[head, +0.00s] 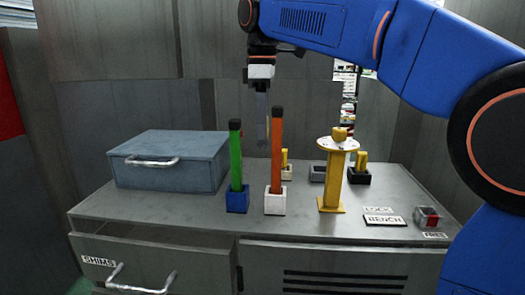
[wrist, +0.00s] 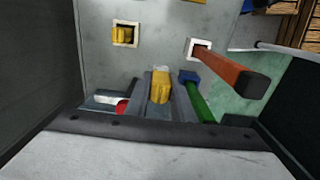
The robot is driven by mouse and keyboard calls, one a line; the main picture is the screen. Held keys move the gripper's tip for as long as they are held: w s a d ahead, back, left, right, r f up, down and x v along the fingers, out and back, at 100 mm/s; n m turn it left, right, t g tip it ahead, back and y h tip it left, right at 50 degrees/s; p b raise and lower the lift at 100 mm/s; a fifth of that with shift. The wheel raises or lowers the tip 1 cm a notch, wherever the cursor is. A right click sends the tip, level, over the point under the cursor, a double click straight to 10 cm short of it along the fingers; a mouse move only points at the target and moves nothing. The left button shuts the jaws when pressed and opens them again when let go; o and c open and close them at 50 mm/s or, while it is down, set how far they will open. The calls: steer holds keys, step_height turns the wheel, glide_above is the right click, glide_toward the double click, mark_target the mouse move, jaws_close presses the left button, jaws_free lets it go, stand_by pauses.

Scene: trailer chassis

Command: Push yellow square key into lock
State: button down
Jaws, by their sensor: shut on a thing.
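My gripper (head: 264,138) hangs pointing down behind the green and orange bars, above the bench. In the wrist view my gripper (wrist: 161,85) is shut on a yellow block (wrist: 160,90), held between its two grey fingers. Its exact shape is hard to tell. The yellow lock post (head: 333,190) with a round plate (head: 337,144) stands to the right of my gripper, with a yellow piece (head: 340,134) on top. Another yellow piece (head: 284,158) sits in a white holder, also in the wrist view (wrist: 123,35). A third (head: 361,160) sits in a black holder.
A green bar (head: 236,160) in a blue holder and an orange bar (head: 277,150) in a white holder stand upright at the bench front. A blue-grey box (head: 170,160) is at left. A grey holder (head: 318,173) is behind the post.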

step_height(320, 180, up, 6)
steer(key=shift+f, duration=0.1)
steer(key=shift+d, duration=0.15)
stand_by(0.4)
